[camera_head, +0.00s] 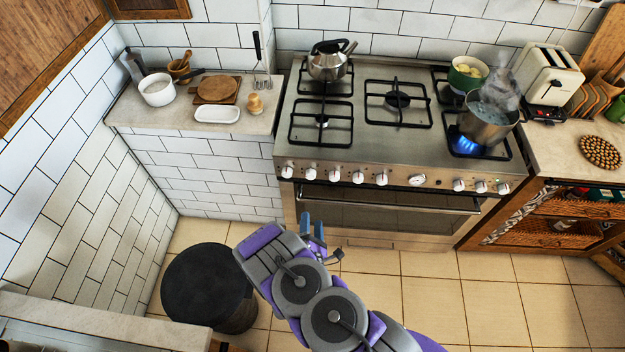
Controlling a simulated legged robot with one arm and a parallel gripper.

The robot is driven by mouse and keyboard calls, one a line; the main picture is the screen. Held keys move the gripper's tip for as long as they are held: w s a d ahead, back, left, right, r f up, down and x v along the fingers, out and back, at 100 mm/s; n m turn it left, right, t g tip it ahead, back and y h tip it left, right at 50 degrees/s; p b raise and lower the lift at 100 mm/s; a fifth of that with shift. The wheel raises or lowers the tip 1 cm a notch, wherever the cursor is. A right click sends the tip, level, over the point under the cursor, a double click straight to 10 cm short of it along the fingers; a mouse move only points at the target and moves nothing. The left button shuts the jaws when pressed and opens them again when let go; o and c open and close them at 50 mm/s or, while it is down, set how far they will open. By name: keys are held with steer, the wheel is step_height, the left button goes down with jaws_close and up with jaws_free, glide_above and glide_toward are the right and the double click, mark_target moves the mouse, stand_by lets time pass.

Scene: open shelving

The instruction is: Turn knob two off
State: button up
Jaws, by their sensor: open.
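The stove (343,150) has a row of white knobs with red marks along its front edge. The second knob from the left (310,173) sits beside the leftmost knob (287,171); no number is legible. Several more knobs run right past a round dial (417,180), including a right-hand group around a middle knob (481,187). A blue flame (466,146) burns at the front right burner under a steaming metal pot (487,125). My gripper (313,230), with blue fingers, is open and empty, below and in front of the left knobs, apart from them.
A kettle (329,62) stands on the back left burner and a green pot (467,75) at the back right. The oven handle (390,204) runs below the knobs. A dark round stool (207,285) stands left of my arm. Tiled floor (440,300) is clear to the right.

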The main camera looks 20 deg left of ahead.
mark_target(311, 178)
steer(key=b+x, duration=0.4)
steer(key=x, duration=1.3)
steer(key=shift+w+a, duration=0.1)
steer(key=shift+a, duration=0.05)
steer(key=shift+c, duration=0.4)
